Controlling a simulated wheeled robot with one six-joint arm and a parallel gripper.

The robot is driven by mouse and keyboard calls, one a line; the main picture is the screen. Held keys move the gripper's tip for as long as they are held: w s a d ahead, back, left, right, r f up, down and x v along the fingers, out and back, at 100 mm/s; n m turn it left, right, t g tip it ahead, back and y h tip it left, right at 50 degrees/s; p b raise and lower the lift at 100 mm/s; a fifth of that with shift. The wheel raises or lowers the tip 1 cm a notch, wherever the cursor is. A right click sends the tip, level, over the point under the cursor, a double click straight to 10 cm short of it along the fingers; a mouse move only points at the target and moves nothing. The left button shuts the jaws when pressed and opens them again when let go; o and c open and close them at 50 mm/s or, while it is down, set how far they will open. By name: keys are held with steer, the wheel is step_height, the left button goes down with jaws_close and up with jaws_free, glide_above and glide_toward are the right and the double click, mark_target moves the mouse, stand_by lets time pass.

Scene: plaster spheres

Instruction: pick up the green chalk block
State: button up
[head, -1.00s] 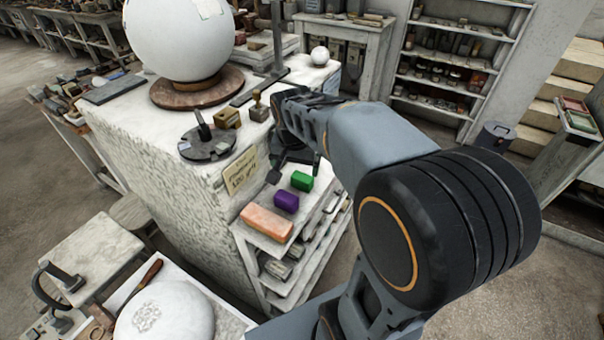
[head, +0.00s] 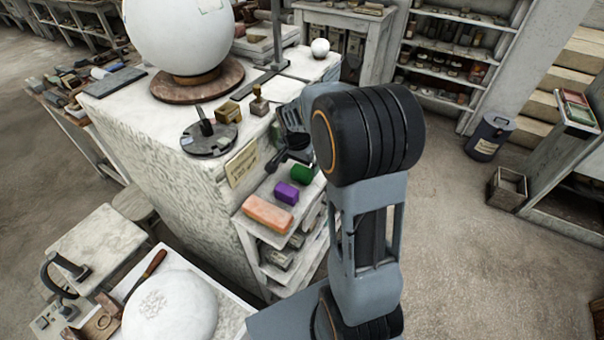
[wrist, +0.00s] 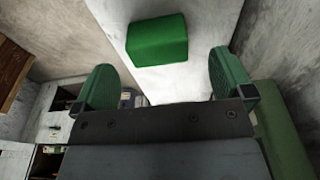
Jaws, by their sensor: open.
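The green chalk block (head: 302,174) lies on the top shelf of a small white rack beside the plaster-topped block, partly hidden by my arm in the head view. In the wrist view the green block (wrist: 157,38) shows whole, at the top middle, on a pale surface. My gripper (head: 288,160) is just left of and above the green block in the head view. In the wrist view my gripper (wrist: 164,82) has its two green-padded fingers wide apart and empty. The block is beyond the fingertips, roughly centred between them, not touching.
A purple block (head: 286,193) and a longer orange block (head: 268,214) lie on the same shelf (head: 258,236), nearer the front. The high plaster-topped block (head: 150,130) stands left of it, bearing a white sphere (head: 180,35) and a dark round stand (head: 209,140).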

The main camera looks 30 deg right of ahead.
mark_target(302, 169)
steer(key=shift+w+d+f+p, duration=0.1)
steer(key=shift+d+f+p, duration=0.15)
steer(key=shift+f, duration=0.95)
steer(key=shift+d+f+p, duration=0.15)
steer(key=shift+f+p, duration=0.05)
steer(key=shift+f, duration=0.95)
steer(key=c, duration=1.1)
